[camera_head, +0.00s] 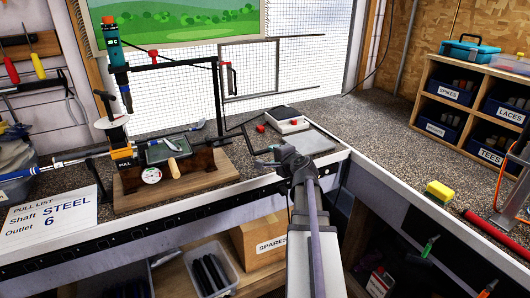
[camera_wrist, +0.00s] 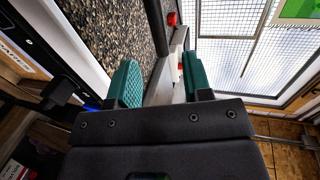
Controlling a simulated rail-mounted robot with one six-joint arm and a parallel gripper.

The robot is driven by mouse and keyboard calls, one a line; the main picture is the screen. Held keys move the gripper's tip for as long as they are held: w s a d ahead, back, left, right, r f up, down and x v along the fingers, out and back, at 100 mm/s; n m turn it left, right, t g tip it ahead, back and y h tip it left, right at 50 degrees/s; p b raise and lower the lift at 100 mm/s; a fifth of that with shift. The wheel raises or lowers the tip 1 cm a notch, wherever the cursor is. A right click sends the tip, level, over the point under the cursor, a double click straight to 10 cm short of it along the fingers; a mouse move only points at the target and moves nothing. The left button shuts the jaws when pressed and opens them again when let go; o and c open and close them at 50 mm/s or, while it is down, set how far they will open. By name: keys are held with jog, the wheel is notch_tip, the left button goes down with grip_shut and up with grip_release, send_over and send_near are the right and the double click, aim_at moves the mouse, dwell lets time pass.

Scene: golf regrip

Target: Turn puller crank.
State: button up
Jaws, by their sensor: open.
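The puller (camera_head: 180,160) stands on a wooden base on the bench, with a plate reading "PULL" at its left end and a shaft running out to the left. Its dark bent crank (camera_head: 247,138) sticks out at the right end, towards my gripper. My gripper (camera_head: 276,158) is just right of the crank, over the bench's front edge. In the wrist view its green fingers (camera_wrist: 160,82) are apart. Grey and dark shapes show behind the gap; I cannot tell whether the crank lies between the fingers.
A card (camera_head: 48,212) reading "STEEL 6" leans at the left. A white device (camera_head: 285,120) with red parts and a grey tray (camera_head: 308,143) sit behind my gripper. Labelled bins (camera_head: 450,92) fill a shelf at the right.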

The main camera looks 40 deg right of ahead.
aim_at(267, 151)
jog(key=b+x, duration=0.2)
jog(key=x, duration=0.7)
jog(key=shift+w+d+f, duration=0.1)
jog(key=shift+w+f, duration=0.05)
jog(key=shift+w, duration=0.15)
grip_shut()
